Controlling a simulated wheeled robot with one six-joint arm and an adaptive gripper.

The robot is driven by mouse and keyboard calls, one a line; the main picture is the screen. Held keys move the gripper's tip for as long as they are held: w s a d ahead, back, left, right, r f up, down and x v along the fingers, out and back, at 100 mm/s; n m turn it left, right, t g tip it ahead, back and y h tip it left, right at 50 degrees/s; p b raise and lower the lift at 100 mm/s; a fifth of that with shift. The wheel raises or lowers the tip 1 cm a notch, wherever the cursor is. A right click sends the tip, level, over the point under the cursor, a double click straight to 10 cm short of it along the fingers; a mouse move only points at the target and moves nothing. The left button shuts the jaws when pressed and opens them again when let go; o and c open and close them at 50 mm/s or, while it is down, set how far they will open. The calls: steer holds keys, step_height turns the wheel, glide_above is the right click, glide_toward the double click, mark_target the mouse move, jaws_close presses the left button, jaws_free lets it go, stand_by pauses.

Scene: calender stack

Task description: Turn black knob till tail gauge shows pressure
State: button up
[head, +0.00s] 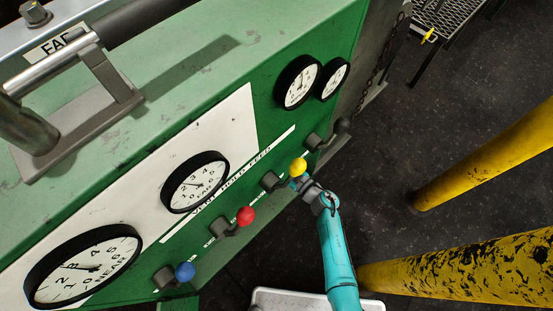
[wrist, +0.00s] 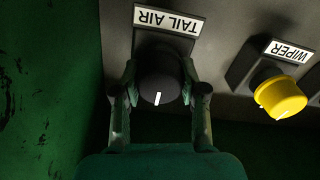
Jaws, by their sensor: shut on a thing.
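In the wrist view a round black knob (wrist: 160,82) sits below a "TAIL AIR" label (wrist: 167,20). Its white mark points down in the picture, a little to the left. My gripper (wrist: 159,92) has one finger on each side of the knob and is shut on it. Several dial gauges are in view, including two small ones (head: 298,82) at the right; which is the tail gauge is unclear.
A yellow knob (wrist: 280,96) labelled "WIPER" is right of the black knob.

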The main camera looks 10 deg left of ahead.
steer(key=shift+n, duration=0.4)
steer(key=o, duration=1.2)
steer(key=shift+c, duration=0.2)
steer(key=v, duration=1.2)
steer(key=shift+s, duration=0.1)
